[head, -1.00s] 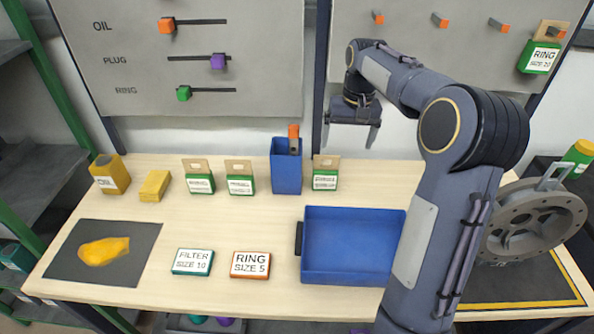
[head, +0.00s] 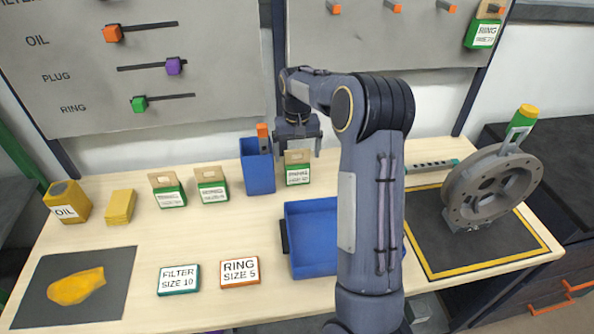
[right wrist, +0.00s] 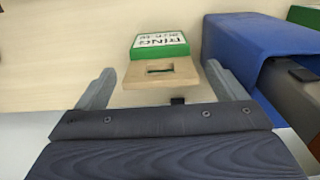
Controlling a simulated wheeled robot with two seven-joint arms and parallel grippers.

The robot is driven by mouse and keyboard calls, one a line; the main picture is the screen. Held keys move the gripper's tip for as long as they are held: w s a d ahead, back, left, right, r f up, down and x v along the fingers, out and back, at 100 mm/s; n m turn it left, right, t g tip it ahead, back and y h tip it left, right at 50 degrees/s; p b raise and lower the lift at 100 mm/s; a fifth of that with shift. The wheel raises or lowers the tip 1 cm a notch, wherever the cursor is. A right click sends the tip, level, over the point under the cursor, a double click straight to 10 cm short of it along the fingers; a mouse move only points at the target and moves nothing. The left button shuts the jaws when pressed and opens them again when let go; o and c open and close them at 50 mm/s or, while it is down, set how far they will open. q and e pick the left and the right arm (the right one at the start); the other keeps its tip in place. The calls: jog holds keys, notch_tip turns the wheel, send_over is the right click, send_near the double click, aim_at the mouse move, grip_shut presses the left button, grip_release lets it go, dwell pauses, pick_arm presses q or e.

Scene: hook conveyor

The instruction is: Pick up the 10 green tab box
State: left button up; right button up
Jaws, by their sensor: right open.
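Three green boxes with tan hanging tabs stand at the back of the table: a left one (head: 169,194), a middle one (head: 212,189) and a right one (head: 297,175). Their sizes are too small to read in the head view. My right gripper (head: 298,153) is open and empty, just above and behind the right box. In the right wrist view this box (right wrist: 160,45) shows "RING" upside down, its size line unclear. Its slotted tab lies between the open fingers (right wrist: 160,72), with gaps on both sides. My left gripper is not in view.
A blue bin (head: 258,173) stands close beside the right box. A blue tray (head: 310,215) lies in front, partly behind my arm. Another green tab box (head: 484,32) hangs on the board. A grey flanged wheel (head: 490,188) stands at right.

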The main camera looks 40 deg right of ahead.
aim_at(297, 163)
notch_tip(297, 163, down, 4)
jog(key=shift+s+f+p, duration=0.1)
jog(key=shift+f+p, duration=0.15)
jog(key=shift+p, duration=0.05)
jog(key=shift+a, duration=0.1)
jog(key=shift+c, duration=0.3)
jog(key=c, duration=1)
jog(key=shift+r, duration=0.15)
